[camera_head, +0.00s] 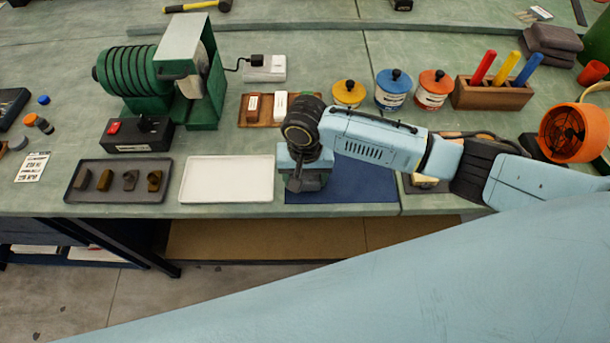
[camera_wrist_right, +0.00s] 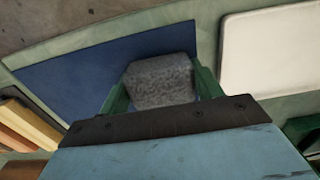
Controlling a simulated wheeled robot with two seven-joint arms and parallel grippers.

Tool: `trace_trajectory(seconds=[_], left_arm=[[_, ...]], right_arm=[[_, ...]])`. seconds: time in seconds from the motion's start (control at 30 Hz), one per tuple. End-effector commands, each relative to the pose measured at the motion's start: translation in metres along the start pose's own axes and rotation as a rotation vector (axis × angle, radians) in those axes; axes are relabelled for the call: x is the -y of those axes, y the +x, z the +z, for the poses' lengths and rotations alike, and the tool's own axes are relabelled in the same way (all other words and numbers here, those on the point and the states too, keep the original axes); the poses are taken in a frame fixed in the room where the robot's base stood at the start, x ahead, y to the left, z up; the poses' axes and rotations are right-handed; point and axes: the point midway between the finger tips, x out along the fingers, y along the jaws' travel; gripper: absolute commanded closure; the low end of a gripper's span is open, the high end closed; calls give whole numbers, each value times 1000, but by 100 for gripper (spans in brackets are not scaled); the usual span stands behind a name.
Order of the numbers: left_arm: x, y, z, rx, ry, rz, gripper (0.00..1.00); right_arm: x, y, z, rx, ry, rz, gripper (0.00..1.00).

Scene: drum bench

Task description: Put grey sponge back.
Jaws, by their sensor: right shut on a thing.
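The grey sponge (camera_wrist_right: 160,80) is a rough, speckled block between the green fingers of my right gripper (camera_wrist_right: 162,92) in the right wrist view. The fingers are shut on its sides. In the head view my right gripper (camera_head: 298,182) points down over the left part of the blue mat (camera_head: 350,182); the sponge is hidden there by the gripper. The blue mat also shows behind the sponge in the right wrist view (camera_wrist_right: 80,75). I cannot tell whether the sponge touches the mat. My left gripper is not in view.
A white tray (camera_head: 228,198) lies just left of the mat. A dark tray (camera_head: 72,190) holds several small pieces. A wooden tray (camera_head: 246,120) with brown and white bars lies behind my arm, near lidded pots (camera_head: 348,95). A green drum machine (camera_head: 206,112) stands back left.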

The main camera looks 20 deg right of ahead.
Motion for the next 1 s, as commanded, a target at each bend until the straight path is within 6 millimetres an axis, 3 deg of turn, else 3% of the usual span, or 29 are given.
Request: trace_trajectory(seconds=[0.13, 0.17, 0.3, 0.67, 0.77, 1.0], left_arm=[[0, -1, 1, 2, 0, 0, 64], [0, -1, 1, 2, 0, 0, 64], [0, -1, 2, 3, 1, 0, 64], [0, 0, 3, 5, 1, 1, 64], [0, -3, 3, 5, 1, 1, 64], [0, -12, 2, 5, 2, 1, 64]], right_arm=[[0, 3, 0, 1, 0, -1, 54], [0, 3, 0, 0, 0, -1, 33], [0, 2, 0, 0, 0, -1, 14], [0, -1, -1, -2, 0, 0, 14], [1, -14, 0, -1, 0, -3, 14], [1, -66, -1, -3, -1, -4, 14]])
